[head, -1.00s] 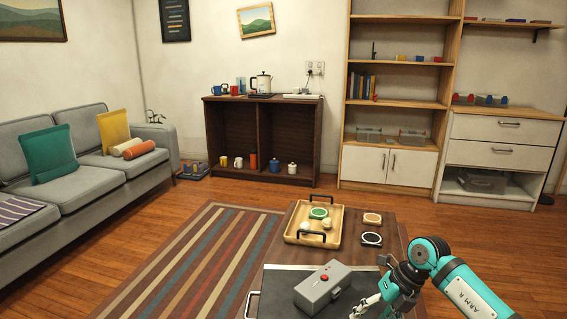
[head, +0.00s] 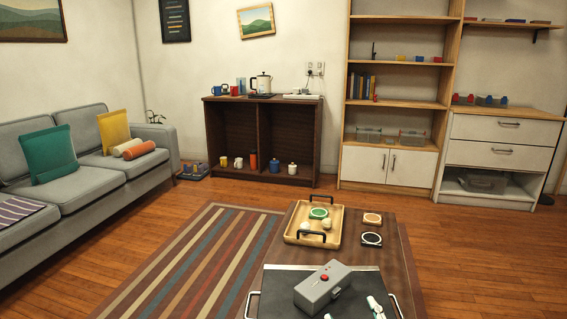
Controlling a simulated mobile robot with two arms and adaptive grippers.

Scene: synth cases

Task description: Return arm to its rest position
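A grey sofa (head: 85,195) stands left. Floor right of the table is clear.

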